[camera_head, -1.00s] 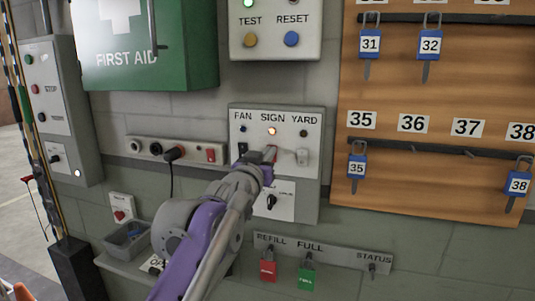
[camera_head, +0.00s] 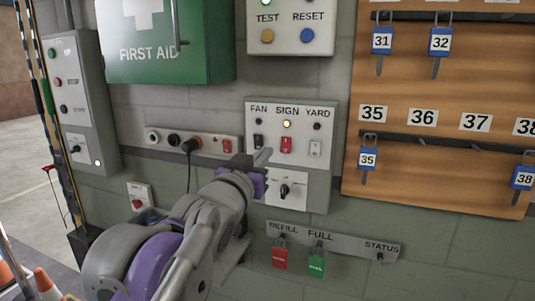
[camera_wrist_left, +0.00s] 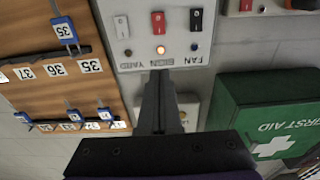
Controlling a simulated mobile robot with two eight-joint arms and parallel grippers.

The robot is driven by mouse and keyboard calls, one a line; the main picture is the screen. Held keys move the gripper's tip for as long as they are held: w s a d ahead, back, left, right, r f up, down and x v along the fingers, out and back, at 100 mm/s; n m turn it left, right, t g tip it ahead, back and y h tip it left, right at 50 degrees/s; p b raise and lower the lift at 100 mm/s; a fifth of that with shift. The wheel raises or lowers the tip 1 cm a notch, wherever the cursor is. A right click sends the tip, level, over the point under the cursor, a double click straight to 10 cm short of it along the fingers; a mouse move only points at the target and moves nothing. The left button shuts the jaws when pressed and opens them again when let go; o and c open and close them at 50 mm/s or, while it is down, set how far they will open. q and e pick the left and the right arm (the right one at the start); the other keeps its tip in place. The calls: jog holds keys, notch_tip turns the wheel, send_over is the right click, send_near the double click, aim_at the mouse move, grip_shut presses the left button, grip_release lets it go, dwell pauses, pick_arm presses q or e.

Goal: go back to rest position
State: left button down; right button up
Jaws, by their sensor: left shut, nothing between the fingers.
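My left gripper (camera_head: 264,157) is shut and empty, in front of the switch panel (camera_head: 328,150), just below and left of its red SIGN switch (camera_head: 286,144). A gap between fingers and panel is hard to judge in the head view. The lamp above SIGN (camera_head: 287,124) glows. In the left wrist view, which is upside down, my shut fingers (camera_wrist_left: 158,85) point towards the panel (camera_wrist_left: 135,50), and the lit SIGN lamp (camera_wrist_left: 160,50) shows beyond their tips. My left arm hides part of the lower wall. My right gripper is not in view.
A green first aid box (camera_head: 150,55) juts from the wall above my left arm. Orange cones (camera_head: 46,285) stand lower left.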

pick_arm(q)
jog(key=shift+w, duration=0.1)
jog(key=s+a+f+n+g+y+p, duration=0.1)
jog(key=s+a+f+g+y, duration=0.25)
jog(key=f, duration=0.65)
jog(key=s+a+f+n+g+p, duration=0.1)
jog(key=s+a+f+g, duration=0.1)
jog(key=s+a+f, duration=0.6)
jog(key=s+a+f+n+g+y+p, duration=0.1)
jog(key=s+f+g+y, duration=0.2)
jog(key=f, duration=1)
jog(key=s+a+f+g, duration=0.2)
jog(key=s+f+g, duration=0.2)
jog(key=s+f, duration=0.8)
jog(key=shift+s+a+f+n+h+p, duration=0.3)
jog(key=shift+s+f+h+p, duration=0.1)
jog(key=shift+s, duration=0.55)
jog(key=shift+r, duration=0.1)
